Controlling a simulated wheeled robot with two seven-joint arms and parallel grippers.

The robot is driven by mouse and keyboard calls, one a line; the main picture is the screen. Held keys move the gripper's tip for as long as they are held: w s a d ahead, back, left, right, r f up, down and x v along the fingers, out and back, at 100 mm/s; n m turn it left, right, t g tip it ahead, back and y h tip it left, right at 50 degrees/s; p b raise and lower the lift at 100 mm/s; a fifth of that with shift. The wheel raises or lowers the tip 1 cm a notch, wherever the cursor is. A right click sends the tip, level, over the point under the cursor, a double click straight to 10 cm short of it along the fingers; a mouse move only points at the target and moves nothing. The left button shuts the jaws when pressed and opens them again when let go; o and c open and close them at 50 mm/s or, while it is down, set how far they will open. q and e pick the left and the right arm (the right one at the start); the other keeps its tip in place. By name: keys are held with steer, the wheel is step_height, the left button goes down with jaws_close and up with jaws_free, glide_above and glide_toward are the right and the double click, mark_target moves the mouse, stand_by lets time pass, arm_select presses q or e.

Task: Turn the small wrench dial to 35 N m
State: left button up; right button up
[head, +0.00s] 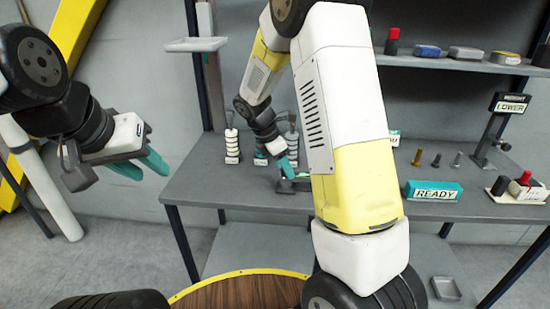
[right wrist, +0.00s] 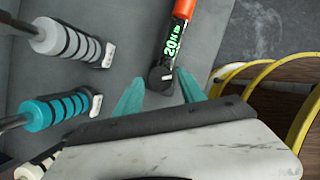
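In the right wrist view an orange wrench (right wrist: 183,12) lies on the grey bench, with a dark display reading 20 N m in green. Its dark end dial (right wrist: 161,80) is between the teal fingertips of my right gripper (right wrist: 160,92). The fingers are apart, with gaps visible beside the dial. In the head view my right gripper (head: 287,171) is low over the bench, and my own arm hides much of that area. My left gripper (head: 140,167) hangs in the air left of the bench, empty, its teal fingers apart.
Upright ringed handles, one white and black (head: 232,146), stand at the bench's back left; a teal one (right wrist: 55,108) shows nearby in the wrist view. A READY box (head: 433,191), several bolts (head: 436,160) and a LOWER sign (head: 511,107) are right. A shelf (head: 450,65) runs above.

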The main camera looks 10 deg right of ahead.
jaws_close()
steer(key=shift+m, duration=0.3)
steer(key=m, duration=0.1)
steer(key=m+g, duration=0.1)
steer(key=m, duration=0.1)
steer(key=shift+w+m+g, duration=0.25)
steer(key=shift+m+g, duration=0.05)
steer(key=shift+m, duration=0.1)
steer(key=m+g, duration=0.1)
steer(key=m, duration=0.2)
steer(key=shift+w+m, duration=0.15)
steer(key=shift+m, duration=0.15)
steer(key=m, duration=0.2)
steer(key=m+g+y, duration=0.1)
steer(key=m, duration=0.1)
steer(key=shift+w+d+g, duration=0.15)
steer(key=shift+g, duration=0.15)
steer(key=shift+d+m+g+y, duration=0.1)
steer(key=shift+m+g+y, duration=0.45)
steer(key=shift+m, duration=1.55)
steer(key=shift+y, duration=0.25)
steer(key=shift+r, duration=0.1)
